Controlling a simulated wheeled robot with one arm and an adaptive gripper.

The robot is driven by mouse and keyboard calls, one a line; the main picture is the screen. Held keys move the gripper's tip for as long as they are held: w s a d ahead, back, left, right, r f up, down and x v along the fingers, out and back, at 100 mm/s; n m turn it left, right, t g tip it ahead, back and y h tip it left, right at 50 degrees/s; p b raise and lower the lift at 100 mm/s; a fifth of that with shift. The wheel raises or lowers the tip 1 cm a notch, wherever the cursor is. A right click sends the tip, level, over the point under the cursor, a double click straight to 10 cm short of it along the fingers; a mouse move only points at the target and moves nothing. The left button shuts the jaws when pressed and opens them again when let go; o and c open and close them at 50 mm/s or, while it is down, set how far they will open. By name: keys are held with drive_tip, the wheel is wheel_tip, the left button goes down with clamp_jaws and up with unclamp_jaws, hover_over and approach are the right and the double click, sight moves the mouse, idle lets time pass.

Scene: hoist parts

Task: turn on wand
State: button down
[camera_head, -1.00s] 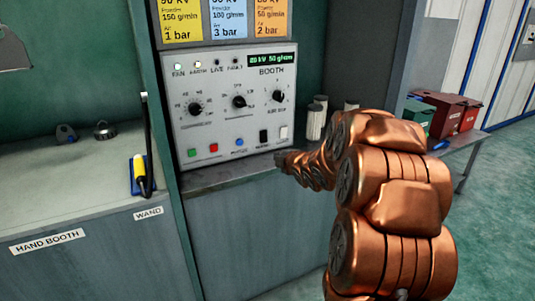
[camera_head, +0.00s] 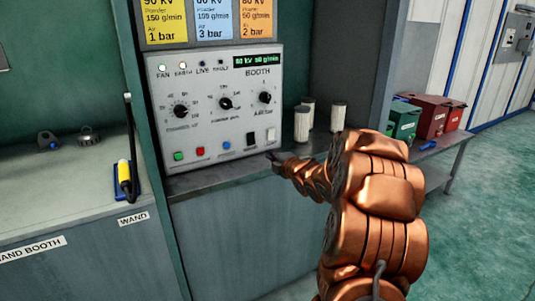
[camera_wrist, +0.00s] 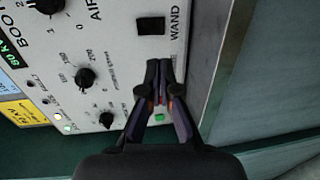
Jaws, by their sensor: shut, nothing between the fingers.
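The grey booth control panel (camera_head: 215,110) stands upright on a bench ledge. Its black WAND switch (camera_wrist: 151,26) is near the top of the wrist view, beside the printed word WAND. The same black switch shows low on the panel in the head view (camera_head: 251,139). My gripper (camera_wrist: 160,70) is shut and empty, its tips pointing toward the switch and appearing just short of it. In the head view my gripper (camera_head: 272,157) is at the panel's lower right. Whether it touches the panel I cannot tell. The yellow-handled wand (camera_head: 124,173) rests in a blue holder at left.
Pale cylinders (camera_head: 302,123) stand right of the panel. Green (camera_head: 405,122) and red bins are farther right on a bench.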

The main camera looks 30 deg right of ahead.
drive_tip(key=p, duration=0.1)
approach(252, 144)
drive_tip(key=w, duration=0.5)
drive_tip(key=shift+w+d+f, duration=0.15)
drive_tip(key=shift+f, duration=0.1)
drive_tip(key=shift+w+d, duration=0.1)
drive_tip(key=shift+w, duration=0.8)
drive_tip(key=shift+f, duration=0.1)
drive_tip(key=shift+w+f+t+b, duration=0.3)
drive_tip(key=shift+f+b, duration=0.1)
drive_tip(key=shift+b, duration=0.85)
drive_tip(key=shift+r+p, duration=0.3)
drive_tip(key=shift+r, duration=0.05)
drive_tip(key=shift+s, duration=0.1)
